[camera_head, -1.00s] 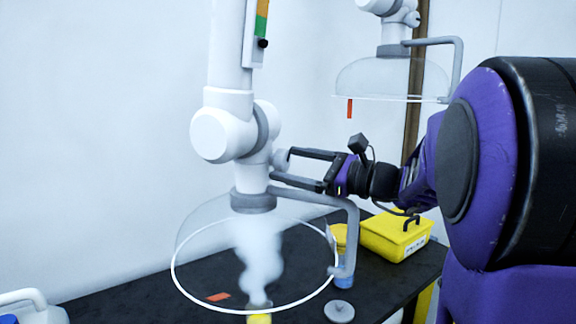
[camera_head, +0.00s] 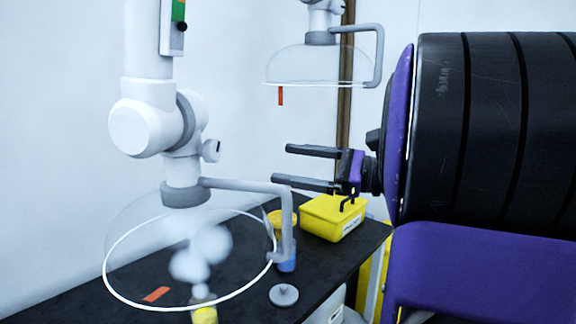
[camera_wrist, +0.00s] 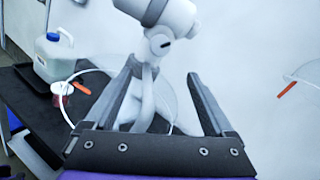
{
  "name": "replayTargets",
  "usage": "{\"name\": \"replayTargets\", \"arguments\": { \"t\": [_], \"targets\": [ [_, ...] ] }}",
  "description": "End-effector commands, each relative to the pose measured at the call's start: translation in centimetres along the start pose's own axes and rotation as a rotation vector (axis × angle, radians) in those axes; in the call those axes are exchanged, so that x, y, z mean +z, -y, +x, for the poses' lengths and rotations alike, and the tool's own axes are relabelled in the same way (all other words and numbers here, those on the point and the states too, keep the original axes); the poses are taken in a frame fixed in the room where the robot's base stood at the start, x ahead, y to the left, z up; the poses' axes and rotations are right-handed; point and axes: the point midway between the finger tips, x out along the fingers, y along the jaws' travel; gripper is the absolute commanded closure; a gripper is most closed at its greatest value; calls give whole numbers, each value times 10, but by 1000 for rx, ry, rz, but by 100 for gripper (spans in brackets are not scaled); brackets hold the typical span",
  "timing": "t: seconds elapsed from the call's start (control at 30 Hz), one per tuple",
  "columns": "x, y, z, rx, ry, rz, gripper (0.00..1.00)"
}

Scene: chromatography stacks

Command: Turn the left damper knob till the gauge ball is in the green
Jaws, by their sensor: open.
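The left damper knob (camera_head: 210,150) is a small grey knob on the white joint of the left extraction arm, above its clear hood. It also shows in the wrist view (camera_wrist: 160,44), beyond my fingertips. The gauge (camera_head: 173,25) is a strip on the white pipe at the top left. Its black ball (camera_head: 182,26) sits at the lower end of the visible green band; I cannot tell whether it is inside it. My gripper (camera_head: 281,166) is open and empty, to the right of the knob and clear of it. Both fingers show in the wrist view (camera_wrist: 161,72).
The left clear hood (camera_head: 190,255) hangs over a black bench, its grey handle (camera_head: 290,225) below my gripper. Pale smoke (camera_head: 205,250) is under it. A second hood (camera_head: 318,65) hangs behind. A yellow box (camera_head: 333,215) and grey disc (camera_head: 284,295) are on the bench.

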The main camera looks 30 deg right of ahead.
Motion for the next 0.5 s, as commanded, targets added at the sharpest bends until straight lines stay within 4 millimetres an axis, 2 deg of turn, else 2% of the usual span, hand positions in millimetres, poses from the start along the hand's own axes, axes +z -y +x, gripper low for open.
{"name": "replayTargets", "arguments": {
  "t": [0.1,0.2,0.5],
  "targets": [
    [0,1,-19,-2,0,-1,12],
    [0,0,-28,0,0,-1,12],
    [0,0,-32,1,0,-1,12]
  ]
}}
